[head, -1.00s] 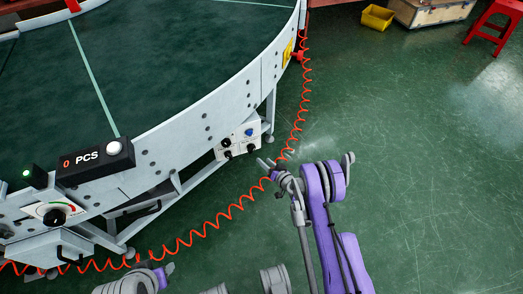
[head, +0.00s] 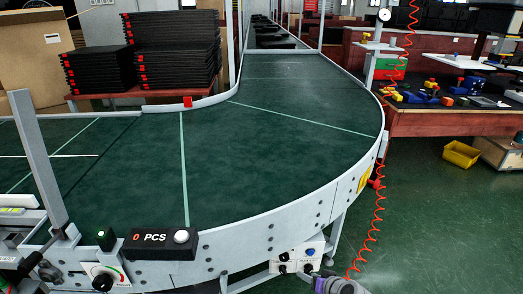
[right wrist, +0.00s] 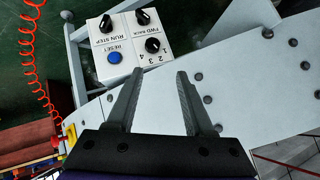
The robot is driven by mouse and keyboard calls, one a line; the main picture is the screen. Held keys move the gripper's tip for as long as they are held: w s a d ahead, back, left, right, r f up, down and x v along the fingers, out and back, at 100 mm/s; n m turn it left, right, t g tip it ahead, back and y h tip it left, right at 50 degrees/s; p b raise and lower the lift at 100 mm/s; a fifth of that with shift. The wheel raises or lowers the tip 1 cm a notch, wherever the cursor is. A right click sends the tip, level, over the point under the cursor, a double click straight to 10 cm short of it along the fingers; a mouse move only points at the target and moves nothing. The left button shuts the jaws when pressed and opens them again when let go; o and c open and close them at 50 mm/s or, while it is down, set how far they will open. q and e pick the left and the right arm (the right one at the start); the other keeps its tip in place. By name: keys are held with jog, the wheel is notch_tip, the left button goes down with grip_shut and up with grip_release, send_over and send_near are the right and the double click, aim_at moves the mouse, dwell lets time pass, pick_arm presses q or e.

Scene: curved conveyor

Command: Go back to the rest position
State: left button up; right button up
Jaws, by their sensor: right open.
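My right gripper (head: 318,272) shows at the bottom edge of the head view, beside the conveyor's outer side; most of its arm is cut off. In the right wrist view my right gripper (right wrist: 160,73) is open, with nothing between its two fingers. It points toward the control box (right wrist: 127,45) with its black knobs and blue button. The same control box (head: 297,258) is under the conveyor edge in the head view. My left gripper is not in view.
The curved conveyor (head: 290,110) has a bare green belt. Stacks of black trays (head: 175,50) stand behind its inner edge. A counter box reading 0 PCS (head: 150,243) sits at the front. A red coiled hose (head: 378,215) hangs at the right. Green floor (head: 440,235) is clear there.

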jog(key=s+d+r+g+h, duration=0.1)
jog(key=s+r+g, duration=0.1)
jog(key=s, duration=0.8)
jog(key=s+d+r+g+h, duration=0.1)
jog(key=s+r+h, duration=0.1)
jog(key=s, duration=0.8)
jog(key=s+d+r+g+h, duration=0.1)
jog(key=s+r+g, duration=0.15)
jog(key=s, duration=0.85)
pick_arm(q)
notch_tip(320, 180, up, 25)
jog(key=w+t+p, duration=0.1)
jog(key=p, duration=2)
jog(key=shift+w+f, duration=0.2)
pick_arm(e)
notch_tip(320, 180, up, 25)
jog(key=w+t, duration=0.2)
jog(key=shift+a+n, duration=0.3)
jog(key=shift+n, duration=0.1)
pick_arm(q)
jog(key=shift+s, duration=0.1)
pick_arm(e)
jog(key=shift+f, duration=0.1)
jog(key=shift+a, duration=0.1)
